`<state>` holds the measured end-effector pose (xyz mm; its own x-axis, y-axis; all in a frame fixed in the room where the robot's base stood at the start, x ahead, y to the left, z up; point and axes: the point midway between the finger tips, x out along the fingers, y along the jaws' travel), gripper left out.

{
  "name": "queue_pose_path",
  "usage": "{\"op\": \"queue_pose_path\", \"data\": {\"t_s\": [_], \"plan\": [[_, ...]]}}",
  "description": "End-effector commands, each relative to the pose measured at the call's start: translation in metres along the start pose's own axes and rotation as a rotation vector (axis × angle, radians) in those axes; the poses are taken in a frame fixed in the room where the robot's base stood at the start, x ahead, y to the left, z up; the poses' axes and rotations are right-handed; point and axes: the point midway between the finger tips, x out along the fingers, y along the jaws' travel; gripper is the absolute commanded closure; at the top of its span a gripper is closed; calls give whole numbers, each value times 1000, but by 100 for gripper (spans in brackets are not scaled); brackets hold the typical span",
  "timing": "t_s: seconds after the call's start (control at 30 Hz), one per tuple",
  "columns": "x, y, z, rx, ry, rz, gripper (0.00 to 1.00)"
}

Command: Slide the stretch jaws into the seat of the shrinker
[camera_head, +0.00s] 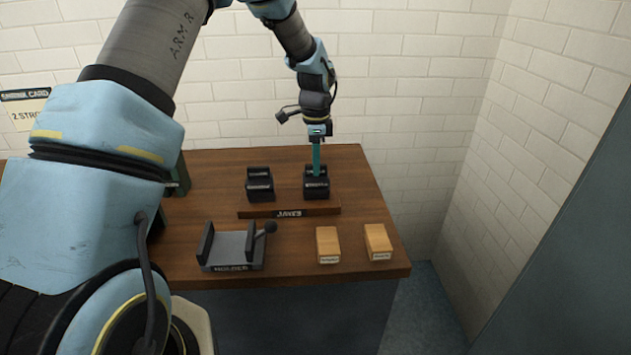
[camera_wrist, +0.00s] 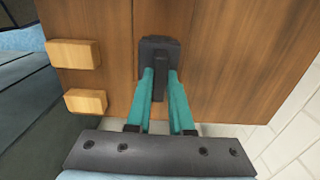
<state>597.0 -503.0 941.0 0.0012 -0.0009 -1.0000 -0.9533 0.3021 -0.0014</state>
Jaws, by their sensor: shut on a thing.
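The stretch jaws (camera_head: 316,188) are a black block with a pale label, at the right end of the back row on the wooden table. They also show in the wrist view (camera_wrist: 151,47). My gripper (camera_head: 316,172) points down from above with its teal fingers (camera_wrist: 159,80) shut on the raised middle part of the jaws. The jaws look upright and at table level; I cannot tell whether they touch the table. What looks like the shrinker (camera_head: 234,249), a grey seat between two dark upright walls with a ball-knobbed lever, stands at the front left. Its seat is empty.
A similar black jaw block (camera_head: 260,187) stands left of the stretch jaws. A low labelled wooden strip (camera_head: 289,212) lies in front of both. Two light wooden blocks (camera_head: 328,245) (camera_head: 378,242) sit at the front right. A dark green object (camera_head: 180,178) is partly hidden behind my arm.

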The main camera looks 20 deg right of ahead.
Motion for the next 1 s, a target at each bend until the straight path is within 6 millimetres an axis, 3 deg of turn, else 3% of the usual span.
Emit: {"op": "queue_pose_path", "data": {"t_s": [1.0], "plan": [[-10,1,-1,1,0,2,100]]}}
